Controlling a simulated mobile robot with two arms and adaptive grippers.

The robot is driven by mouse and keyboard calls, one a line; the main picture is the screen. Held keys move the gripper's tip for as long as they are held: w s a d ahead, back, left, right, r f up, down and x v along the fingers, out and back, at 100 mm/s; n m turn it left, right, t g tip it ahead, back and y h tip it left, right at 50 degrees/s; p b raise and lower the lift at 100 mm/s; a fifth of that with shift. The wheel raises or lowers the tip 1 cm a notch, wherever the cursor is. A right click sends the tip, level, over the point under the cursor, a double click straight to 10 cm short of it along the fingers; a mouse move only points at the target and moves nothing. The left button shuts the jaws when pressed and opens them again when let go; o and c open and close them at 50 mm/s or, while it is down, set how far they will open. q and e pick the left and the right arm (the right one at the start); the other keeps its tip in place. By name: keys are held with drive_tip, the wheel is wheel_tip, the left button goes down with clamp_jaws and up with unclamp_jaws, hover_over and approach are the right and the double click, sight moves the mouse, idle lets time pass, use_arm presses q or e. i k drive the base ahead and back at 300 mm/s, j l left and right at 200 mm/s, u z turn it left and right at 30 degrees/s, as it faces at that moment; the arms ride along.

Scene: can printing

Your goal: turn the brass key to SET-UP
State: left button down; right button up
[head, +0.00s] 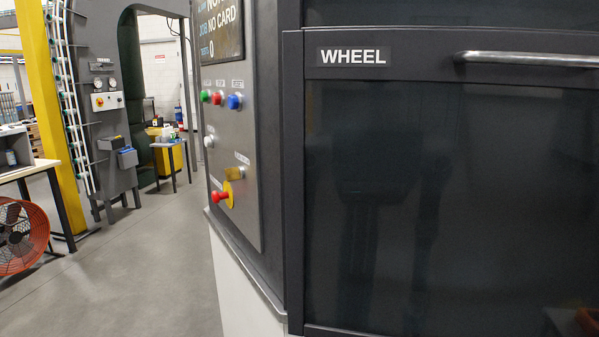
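The grey control panel (232,130) is seen at a steep angle on the side of the dark machine. A small brass-coloured part (238,173), which looks like the key switch, sits low on the panel's right side under a small label. The label is too small to read, and I cannot tell which way the key points. A red emergency-stop knob (222,196) on a yellow plate is just below and left of it. Neither of my grippers is in view.
Green (204,96), red (217,98) and blue (234,102) buttons and a pale knob (208,142) are on the panel. A dark door marked WHEEL (440,200) with a bar handle (528,60) fills the right. Open floor (140,270) lies left, beyond it an orange fan (20,238).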

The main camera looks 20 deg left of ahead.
sight(235, 173)
drive_tip(key=j+z, duration=0.35)
drive_tip(key=j, duration=0.25)
drive_tip(key=j+z, duration=0.35)
drive_tip(key=j, duration=0.3)
drive_tip(key=j+z, duration=0.35)
drive_tip(key=j, duration=0.3)
drive_tip(key=k+j+z, duration=0.15)
drive_tip(key=j+z, duration=0.2)
drive_tip(key=j, duration=0.2)
